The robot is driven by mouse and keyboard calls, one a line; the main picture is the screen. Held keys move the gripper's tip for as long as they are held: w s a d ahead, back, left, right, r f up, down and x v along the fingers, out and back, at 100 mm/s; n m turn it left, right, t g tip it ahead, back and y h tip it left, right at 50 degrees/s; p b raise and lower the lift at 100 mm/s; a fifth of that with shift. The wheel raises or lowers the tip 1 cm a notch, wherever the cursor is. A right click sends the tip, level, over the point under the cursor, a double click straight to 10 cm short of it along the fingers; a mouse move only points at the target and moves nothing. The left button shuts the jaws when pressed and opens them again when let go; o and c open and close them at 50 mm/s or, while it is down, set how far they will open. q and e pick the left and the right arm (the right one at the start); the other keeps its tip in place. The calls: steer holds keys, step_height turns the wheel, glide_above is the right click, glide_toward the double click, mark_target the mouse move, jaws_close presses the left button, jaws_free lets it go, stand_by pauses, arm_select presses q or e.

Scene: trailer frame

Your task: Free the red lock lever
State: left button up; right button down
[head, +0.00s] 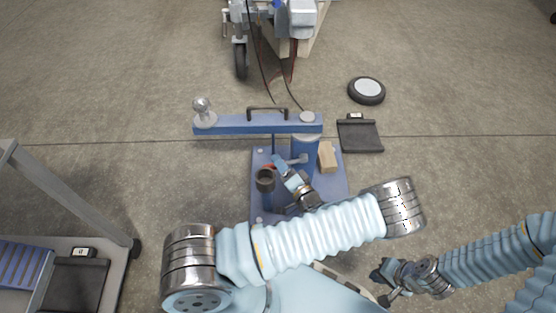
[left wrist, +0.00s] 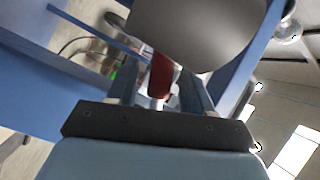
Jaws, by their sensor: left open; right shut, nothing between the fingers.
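The red lock lever (left wrist: 160,76) shows in the left wrist view, running up between the two fingers of my left gripper (left wrist: 160,92). The fingers are open, one on each side of it; I cannot tell whether either touches it. In the head view my left gripper (head: 279,162) is low over the blue stand (head: 335,188), under the blue beam (head: 235,126). Only a trace of red (head: 268,168) shows there beside the fingers. A dark rounded part (left wrist: 200,30) hides the lever's upper end in the wrist view. My right gripper (head: 381,284) is shut and empty at lower right.
The beam carries a ball hitch (head: 202,108) and a black handle (head: 267,109). A dark-topped cylinder (head: 265,181) and a tan block (head: 327,157) are close to my left gripper. A wheel (head: 367,91) and a black scale (head: 360,135) lie on the floor. A cart (head: 75,200) stands left.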

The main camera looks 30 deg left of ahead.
arm_select(q)
steer(key=shift+x, duration=1.2)
jaws_close()
